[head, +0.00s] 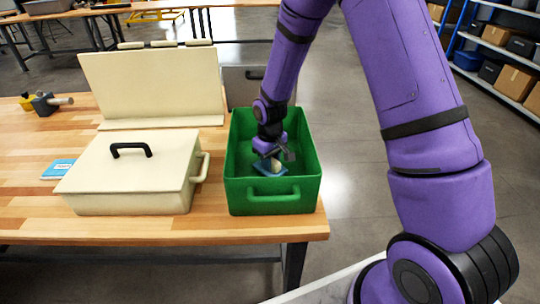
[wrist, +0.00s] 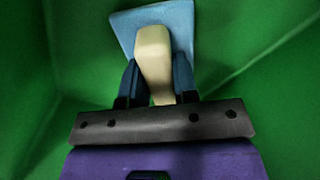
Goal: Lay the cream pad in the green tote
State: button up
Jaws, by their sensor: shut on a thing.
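The green tote (head: 272,192) stands on the right end of the wooden table, and its walls also fill the wrist view (wrist: 50,60). My gripper (head: 274,160) is down inside the tote. In the wrist view my gripper (wrist: 156,75) is shut on the cream pad (wrist: 153,50), with one dark finger on each side of it. The pad shows in the head view too (head: 276,166), small and partly hidden by the gripper. A light blue flat piece (wrist: 180,20) lies directly behind or under the pad; I cannot tell whether they are joined or touching.
A cream box with a black-handled lid (head: 130,165) stands left of the tote, with a raised cream panel (head: 150,85) behind it. A blue booklet (head: 58,169) and a grey and yellow tool (head: 46,102) lie further left. A grey case (head: 245,85) is behind the tote.

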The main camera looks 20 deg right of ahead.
jog(key=shift+f, duration=0.35)
dwell(0.5)
jog(key=o, duration=1.1)
jog(key=shift+o, duration=0.2)
jog(key=shift+r, duration=0.1)
jog(key=shift+r, duration=3.35)
